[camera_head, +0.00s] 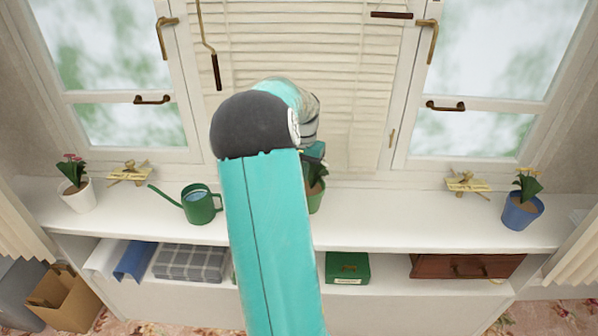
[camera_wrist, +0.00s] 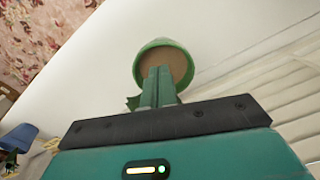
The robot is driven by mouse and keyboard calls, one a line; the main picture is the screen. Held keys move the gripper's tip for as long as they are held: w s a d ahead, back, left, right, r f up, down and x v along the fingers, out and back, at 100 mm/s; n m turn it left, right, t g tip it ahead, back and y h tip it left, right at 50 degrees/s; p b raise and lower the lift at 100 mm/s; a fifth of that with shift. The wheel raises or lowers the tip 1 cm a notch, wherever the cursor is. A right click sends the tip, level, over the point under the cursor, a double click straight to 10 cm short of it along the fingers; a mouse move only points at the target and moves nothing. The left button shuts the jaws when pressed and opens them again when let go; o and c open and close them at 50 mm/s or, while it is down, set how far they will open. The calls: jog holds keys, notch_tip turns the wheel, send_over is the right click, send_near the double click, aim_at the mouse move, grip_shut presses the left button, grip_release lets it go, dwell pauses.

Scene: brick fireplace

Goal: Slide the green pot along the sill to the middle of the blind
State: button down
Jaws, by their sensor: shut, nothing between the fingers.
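The green pot (camera_head: 316,198) with a leafy plant stands on the white sill (camera_head: 400,215) in front of the pale slatted blind (camera_head: 345,110), near its middle. My arm covers its left part in the head view. In the wrist view the round green pot (camera_wrist: 181,46) shows its rim and brown soil. My gripper (camera_wrist: 157,72) is shut and empty, its fingertips overlapping the pot in the picture. I cannot tell whether they touch it. In the head view the fingers are hidden behind my arm.
A green watering can (camera_head: 200,205) and a white pot (camera_head: 78,195) stand to the left on the sill. A blue pot (camera_head: 520,210) stands at the right. Brass ornaments (camera_head: 466,182) sit near both windows. The sill between the green and blue pots is mostly clear.

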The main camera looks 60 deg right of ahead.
notch_tip(320, 180, down, 7)
jog(key=shift+s+f, duration=0.1)
jog(key=shift+a, duration=0.1)
dwell(0.4)
jog(key=shift+a, duration=0.3)
jog(key=a, duration=0.5)
jog(key=shift+s, duration=0.3)
notch_tip(320, 180, up, 10)
